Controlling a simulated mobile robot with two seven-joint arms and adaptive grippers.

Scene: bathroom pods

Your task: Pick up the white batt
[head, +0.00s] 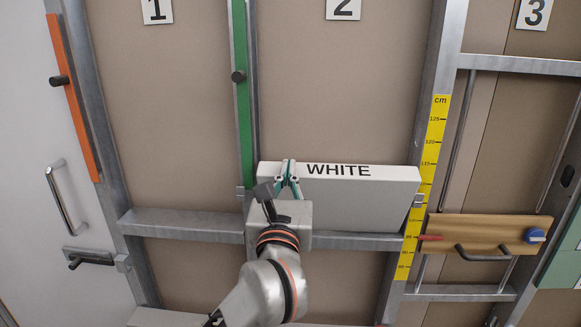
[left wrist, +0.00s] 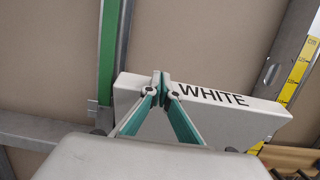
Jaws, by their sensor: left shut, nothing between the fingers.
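The white batt (head: 385,191) is a long pale block with "WHITE" printed on its upper face. In the head view it rests on the metal cross rail in bay 2, against the brown panel. It also shows in the left wrist view (left wrist: 228,122). My left gripper (head: 288,168) is at the left part of the batt, with its fingertips over the upper face. In the left wrist view the fingertips (left wrist: 161,76) are together, with nothing seen between them. I cannot tell whether they touch the batt. My right gripper is not in view.
A green strip (head: 241,95) runs down the stud left of the batt. A yellow centimetre scale (head: 428,165) is on the stud to its right. A wooden board (head: 475,228) with a dark handle hangs further right. A white door with a handle (head: 66,195) is at the left.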

